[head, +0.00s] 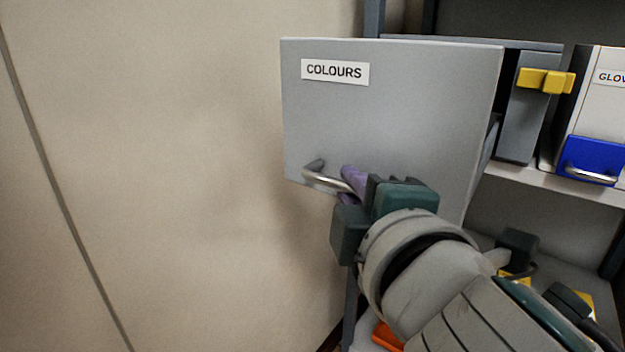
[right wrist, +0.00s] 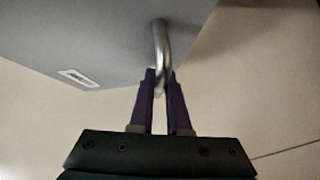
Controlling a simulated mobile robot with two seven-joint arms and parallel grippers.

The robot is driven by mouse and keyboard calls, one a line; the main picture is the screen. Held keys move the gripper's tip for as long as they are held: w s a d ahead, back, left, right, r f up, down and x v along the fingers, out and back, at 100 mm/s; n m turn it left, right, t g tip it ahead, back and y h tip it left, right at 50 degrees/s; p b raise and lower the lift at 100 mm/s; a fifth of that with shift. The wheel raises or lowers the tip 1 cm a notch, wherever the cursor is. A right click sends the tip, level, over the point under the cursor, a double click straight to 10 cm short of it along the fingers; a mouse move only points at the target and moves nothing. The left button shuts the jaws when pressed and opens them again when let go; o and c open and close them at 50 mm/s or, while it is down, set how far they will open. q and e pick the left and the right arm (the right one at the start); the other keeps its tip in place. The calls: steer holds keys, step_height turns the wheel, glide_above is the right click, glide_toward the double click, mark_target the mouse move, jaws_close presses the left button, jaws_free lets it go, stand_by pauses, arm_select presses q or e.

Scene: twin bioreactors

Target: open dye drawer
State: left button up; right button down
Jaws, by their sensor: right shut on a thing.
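The dye drawer is the grey drawer front (head: 400,110) with a white "COLOURS" label (head: 335,71). It stands out in front of the shelf unit, and part of its side wall shows at its right edge. Its metal bar handle (head: 327,181) is low on the front. My right gripper (head: 352,182) is shut on this handle. In the right wrist view the purple fingers (right wrist: 161,88) close around the handle bar (right wrist: 161,45), with the drawer front (right wrist: 90,35) above. The drawer's inside is hidden. My left gripper is not in view.
A white box labelled "GLOV..." (head: 602,100) with a blue handle plate (head: 590,160) sits on the shelf to the right. A yellow catch (head: 545,81) is beside the drawer. An orange thing (head: 387,337) lies below. A bare wall (head: 170,170) fills the left.

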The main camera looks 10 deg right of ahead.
stand_by(0.3)
steer(key=c, duration=0.9)
jaws_free()
steer(key=s, duration=0.3)
steer(key=s+r, duration=0.1)
steer(key=s, duration=0.5)
steer(key=shift+s+r+p, duration=0.2)
steer(key=shift+s+p, duration=0.1)
steer(key=shift+s, duration=0.1)
